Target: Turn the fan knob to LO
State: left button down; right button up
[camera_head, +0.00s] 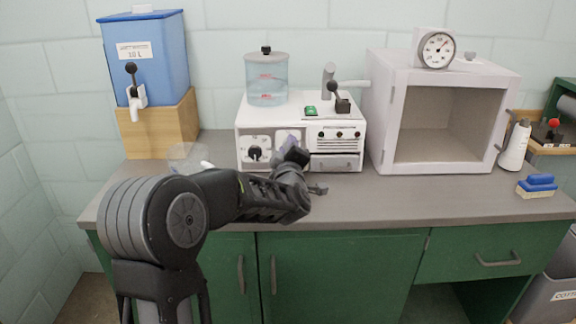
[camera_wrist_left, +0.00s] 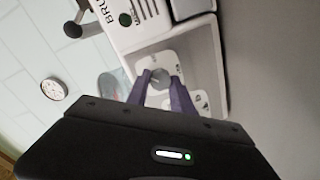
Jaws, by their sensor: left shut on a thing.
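The white machine (camera_head: 300,118) stands on the counter with dial plates low on its front. A black knob (camera_head: 255,153) shows on the left plate, free of my gripper. My left gripper (camera_head: 290,143) is at the plate to its right and hides most of that plate. In the left wrist view my purple fingers are shut on a round grey knob (camera_wrist_left: 160,79), one on each side. The marks on its plate are too small to read, so I cannot tell which setting it points to. My right gripper is in neither view.
A blue water tank (camera_head: 150,65) on a wooden stand is at the left. A white open-fronted box (camera_head: 382,115) with a round gauge (camera_head: 437,49) is at the right. A blue brush (camera_head: 538,184) lies further right. The counter's front edge (camera_head: 380,215) is clear.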

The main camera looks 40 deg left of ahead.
pick_arm(q)
jog(key=shift+f+n+b, duration=0.15)
jog(key=shift+n+b, duration=4.35)
jog(key=shift+b, duration=0.9)
jog(key=c, duration=1.1)
grip_release()
jog(key=shift+s, duration=0.1)
jog(key=v, duration=0.7)
jog(key=shift+s+d, duration=0.2)
jog(key=shift+d, duration=0.05)
